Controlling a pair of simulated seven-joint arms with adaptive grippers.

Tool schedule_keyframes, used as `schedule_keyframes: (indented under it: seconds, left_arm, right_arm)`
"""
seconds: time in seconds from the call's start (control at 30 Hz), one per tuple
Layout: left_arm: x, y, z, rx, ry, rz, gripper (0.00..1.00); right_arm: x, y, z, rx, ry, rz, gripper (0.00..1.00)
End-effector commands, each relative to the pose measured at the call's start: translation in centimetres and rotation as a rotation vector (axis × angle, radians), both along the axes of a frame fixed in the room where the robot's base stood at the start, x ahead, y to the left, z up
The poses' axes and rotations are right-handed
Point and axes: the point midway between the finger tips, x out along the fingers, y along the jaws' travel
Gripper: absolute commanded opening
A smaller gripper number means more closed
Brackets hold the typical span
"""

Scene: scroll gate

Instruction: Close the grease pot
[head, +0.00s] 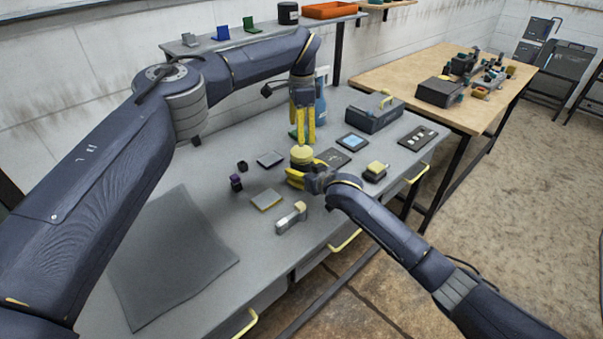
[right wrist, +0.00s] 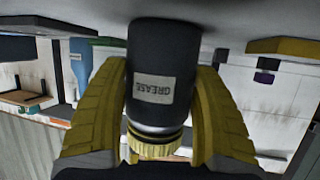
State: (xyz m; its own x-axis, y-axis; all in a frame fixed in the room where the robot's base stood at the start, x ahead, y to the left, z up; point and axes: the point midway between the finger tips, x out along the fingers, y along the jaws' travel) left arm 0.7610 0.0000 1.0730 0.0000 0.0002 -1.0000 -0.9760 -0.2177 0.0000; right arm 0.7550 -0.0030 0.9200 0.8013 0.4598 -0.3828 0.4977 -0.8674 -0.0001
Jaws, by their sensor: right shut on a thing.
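The grease pot is a dark jar with a GREASE label, seen upside down in the right wrist view (right wrist: 152,75). Its yellow ribbed lid (right wrist: 158,147) sits at its mouth, with a pale metallic band showing between lid and body. The lid also shows in the head view (head: 302,154). My right gripper (head: 297,178) is shut around the pot's body, a yellow finger on each side. My left gripper (head: 303,140) points down just above the lid, its yellow fingers a little apart with nothing seen between them. Whether the lid is fully tightened cannot be told.
A grey toolbox (head: 374,113), a blue-screened device (head: 352,142) and a yellow-topped block (head: 376,171) lie to the right on the grey bench. A handled tool (head: 291,218) and a flat block (head: 267,199) are in front. A dark mat (head: 170,262) covers the left.

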Motion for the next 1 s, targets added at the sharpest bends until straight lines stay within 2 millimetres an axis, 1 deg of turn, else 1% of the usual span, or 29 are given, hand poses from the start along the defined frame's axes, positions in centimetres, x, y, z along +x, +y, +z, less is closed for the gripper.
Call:
schedule_keyframes:
  seconds: [0.1,0.2,0.4,0.63,1.0]
  left_arm:
    - [0.00,-0.01,0.01,0.000,0.000,0.156,0.82]
    - [0.00,-0.01,0.01,0.000,0.000,0.273,0.82]
    - [0.00,-0.01,0.01,0.000,-0.001,0.439,0.82]
    - [0.00,-0.01,0.01,0.000,0.000,0.519,0.82]
    - [0.00,-0.01,0.00,0.000,0.000,0.526,0.82]
  right_arm:
    - [0.01,-0.04,-0.03,-0.001,0.001,-0.001,0.00]
    - [0.01,-0.04,-0.03,-0.001,0.001,-0.001,0.00]
    - [0.01,-0.04,-0.04,-0.001,0.001,-0.001,0.00]
    - [0.01,-0.04,-0.04,-0.001,0.001,-0.001,0.00]
    - [0.01,-0.04,-0.04,-0.001,0.001,-0.001,0.00]
